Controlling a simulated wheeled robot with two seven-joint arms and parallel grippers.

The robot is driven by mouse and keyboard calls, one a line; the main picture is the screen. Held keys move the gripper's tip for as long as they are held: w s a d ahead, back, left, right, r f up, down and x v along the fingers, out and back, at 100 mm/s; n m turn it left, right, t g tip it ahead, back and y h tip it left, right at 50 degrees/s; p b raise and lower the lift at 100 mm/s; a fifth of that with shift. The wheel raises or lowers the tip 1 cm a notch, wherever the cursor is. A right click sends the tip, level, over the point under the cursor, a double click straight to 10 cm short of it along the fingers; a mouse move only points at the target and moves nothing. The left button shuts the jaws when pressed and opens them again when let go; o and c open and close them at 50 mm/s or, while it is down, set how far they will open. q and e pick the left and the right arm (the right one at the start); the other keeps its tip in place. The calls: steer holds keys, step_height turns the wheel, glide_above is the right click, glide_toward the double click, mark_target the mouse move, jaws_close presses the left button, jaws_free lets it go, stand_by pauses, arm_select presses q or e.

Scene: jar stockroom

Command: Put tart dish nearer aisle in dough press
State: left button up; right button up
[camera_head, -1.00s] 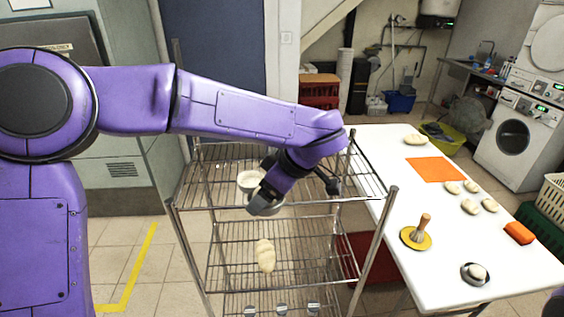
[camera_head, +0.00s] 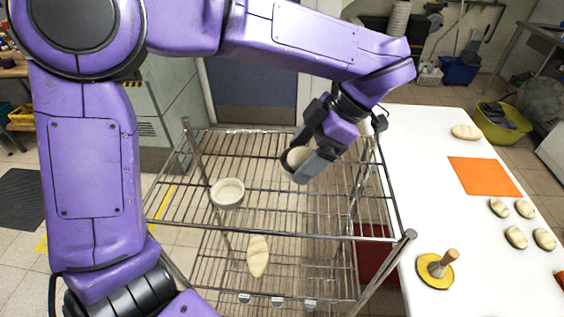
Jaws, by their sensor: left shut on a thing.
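My left gripper (camera_head: 308,165) is shut on a tart dish (camera_head: 297,157), a small pale round dish, and holds it tilted above the top shelf of the wire rack (camera_head: 265,205). The gripper's fingers partly hide the dish. Another pale tart dish (camera_head: 228,193) stands upright on the left part of the same top shelf, apart from the gripper. My right gripper is not in view.
A bread loaf (camera_head: 258,256) lies on the shelf below. The white table (camera_head: 415,160) on the right holds an orange mat (camera_head: 484,177), several dough pieces (camera_head: 516,237) and a wooden-handled tool on a yellow disc (camera_head: 436,270). A yellow-green tub (camera_head: 497,124) stands behind the table.

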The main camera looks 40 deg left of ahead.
arm_select(q)
steer(key=a+f, duration=0.2)
steer(key=a, duration=0.1)
steer(key=w+a+f+p, duration=0.1)
steer(key=a+f, duration=0.2)
steer(key=w+a+f+p, duration=0.1)
steer(key=a+f, duration=0.1)
steer(key=a, duration=0.1)
steer(key=shift+f, duration=0.4)
steer(key=f, duration=0.1)
steer(key=s+f, duration=0.1)
steer(key=shift+a+f, duration=0.15)
steer(key=shift+f, duration=0.2)
steer(key=shift+w+f, duration=0.2)
steer(key=shift+w, duration=0.05)
steer(key=o, duration=0.9)
steer(key=shift+s, duration=0.15)
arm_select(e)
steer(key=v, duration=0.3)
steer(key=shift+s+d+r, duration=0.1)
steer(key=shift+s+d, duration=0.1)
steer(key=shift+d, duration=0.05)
arm_select(q)
steer(key=shift+r, duration=0.15)
